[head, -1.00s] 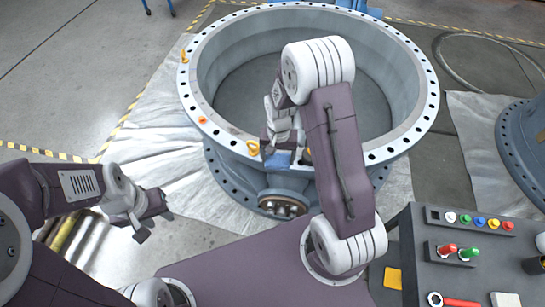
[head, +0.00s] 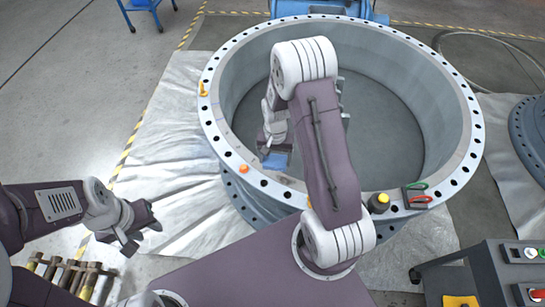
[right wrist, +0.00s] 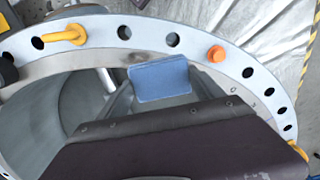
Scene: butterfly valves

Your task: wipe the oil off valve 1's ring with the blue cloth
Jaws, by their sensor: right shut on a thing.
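A large grey flanged valve ring (head: 222,140) with bolt holes lies in front of me; no number is legible on it. My right gripper (head: 275,147) is over its near-left inner edge, shut on the blue cloth (head: 274,161). The cloth also shows in the right wrist view (right wrist: 160,80), at the rim's inner edge. I cannot tell whether it touches the metal. My right forearm hides part of the near rim. I cannot make out oil on the visible flange. My left gripper (head: 128,240) is away to the left, empty, its fingers apart.
On the rim are an orange cap (head: 243,169), a yellow eye bolt (head: 203,89), a black-and-yellow item (head: 379,202) and a red-and-green-handled tool (head: 417,195). A control console (head: 490,270) stands at lower right. Another flange (head: 530,130) is at the right edge.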

